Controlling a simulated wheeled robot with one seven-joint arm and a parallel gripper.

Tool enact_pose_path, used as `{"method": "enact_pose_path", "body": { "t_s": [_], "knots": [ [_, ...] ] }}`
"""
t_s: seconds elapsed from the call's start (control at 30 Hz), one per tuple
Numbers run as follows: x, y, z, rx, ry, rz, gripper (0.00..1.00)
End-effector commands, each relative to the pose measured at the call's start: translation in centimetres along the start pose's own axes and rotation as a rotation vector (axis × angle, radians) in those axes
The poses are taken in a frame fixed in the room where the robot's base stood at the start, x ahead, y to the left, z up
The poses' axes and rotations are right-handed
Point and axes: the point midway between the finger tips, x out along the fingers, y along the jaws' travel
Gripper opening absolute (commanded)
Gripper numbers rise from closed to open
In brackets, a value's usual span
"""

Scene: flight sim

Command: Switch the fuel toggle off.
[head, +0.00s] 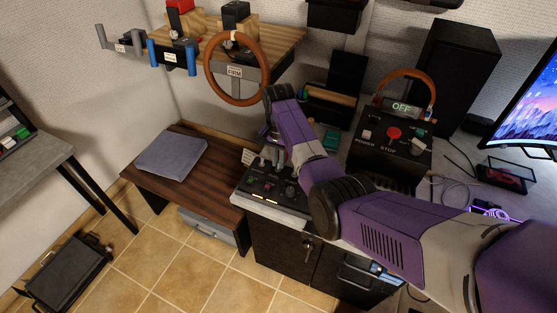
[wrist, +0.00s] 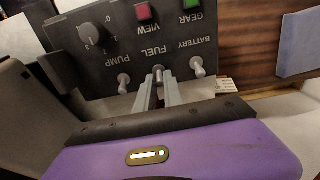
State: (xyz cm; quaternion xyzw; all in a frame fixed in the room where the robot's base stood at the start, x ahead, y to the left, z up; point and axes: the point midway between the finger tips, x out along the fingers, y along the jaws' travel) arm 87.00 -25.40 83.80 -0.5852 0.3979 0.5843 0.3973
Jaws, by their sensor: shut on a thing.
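The dark control panel (head: 262,190) stands on the cabinet top below my arm, and it fills the upper part of the wrist view (wrist: 112,58). Its lettering appears upside down there. The fuel toggle (wrist: 158,70) is a small metal lever by the FUEL label, between the pump toggle (wrist: 124,79) and the battery toggle (wrist: 196,66). My gripper (wrist: 159,86) is shut on the fuel toggle, with its two fingers covering much of it. Whether the lever is on or off cannot be told. In the head view the fingers (head: 270,155) are small, beside the panel's far edge.
The panel also carries a knob (wrist: 91,36), a red VIEW button (wrist: 143,12) and a green GEAR button (wrist: 193,7). A black box reading OFF (head: 392,140) stands to the right. A steering wheel (head: 237,68) is mounted behind. A wooden bench (head: 215,178) lies left.

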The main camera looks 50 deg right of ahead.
Motion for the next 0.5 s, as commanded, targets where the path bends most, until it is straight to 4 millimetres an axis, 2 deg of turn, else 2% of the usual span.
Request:
{"method": "enact_pose_path", "body": {
  "t_s": [0.27, 0.5],
  "knots": [
    [-0.3, 0.0, 0.5, -0.003, 0.069, 0.001, 0.00],
    [-0.2, 0.0, 1.4, -0.007, 0.236, 0.001, 0.00]
  ]
}}
